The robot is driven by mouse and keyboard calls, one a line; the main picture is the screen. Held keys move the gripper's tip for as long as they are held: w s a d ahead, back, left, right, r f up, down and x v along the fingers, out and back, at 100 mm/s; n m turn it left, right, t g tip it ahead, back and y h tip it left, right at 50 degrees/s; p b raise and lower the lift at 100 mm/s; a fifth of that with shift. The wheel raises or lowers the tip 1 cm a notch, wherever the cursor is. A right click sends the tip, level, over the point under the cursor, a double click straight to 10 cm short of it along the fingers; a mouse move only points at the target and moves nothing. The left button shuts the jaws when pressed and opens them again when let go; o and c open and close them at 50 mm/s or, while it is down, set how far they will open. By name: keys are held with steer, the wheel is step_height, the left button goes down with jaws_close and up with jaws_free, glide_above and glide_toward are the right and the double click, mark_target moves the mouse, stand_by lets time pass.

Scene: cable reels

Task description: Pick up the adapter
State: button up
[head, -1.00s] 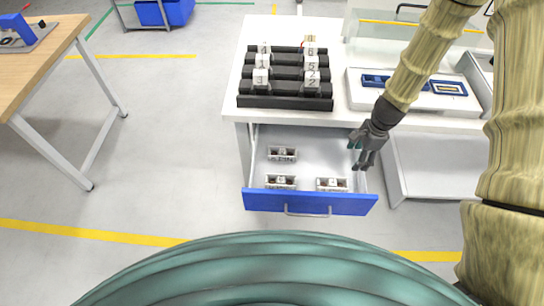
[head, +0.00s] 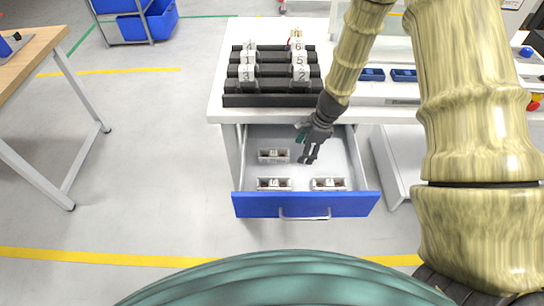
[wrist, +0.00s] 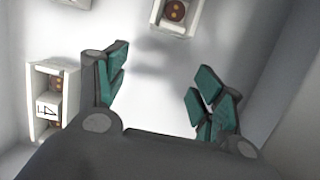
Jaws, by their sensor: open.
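Three small light adapters lie in the open drawer: one at the back left (head: 274,156), one at the front left (head: 274,184) and one at the front right (head: 328,184). I cannot tell which one the task means. My gripper (head: 307,160) hangs over the drawer, to the right of the back-left adapter, with nothing between its fingers. In the wrist view my gripper (wrist: 160,82) has its green-padded fingers spread wide over bare drawer floor. An adapter with a numbered block (wrist: 48,105) shows left of the fingers, and another (wrist: 176,14) at the top edge.
The drawer (head: 350,203) has a blue front with a handle. Above it, a white table (head: 228,95) bears a black rack (head: 245,99) with numbered white blocks. Blue items (head: 403,75) lie right of the rack, partly behind my arm.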

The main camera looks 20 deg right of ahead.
mark_target(274, 153)
steer(key=w+a, duration=0.1)
steer(key=a, duration=0.2)
steer(key=a+p, duration=0.1)
steer(key=a, duration=0.2)
steer(key=w+a+p, duration=0.1)
steer(key=a, duration=0.2)
steer(key=shift+w+a, duration=0.25)
steer(key=shift+w, duration=0.05)
steer(key=shift+a+f, duration=0.2)
steer(key=shift+w+f, duration=0.15)
steer(key=shift+f, duration=0.3)
steer(key=c, duration=1.2)
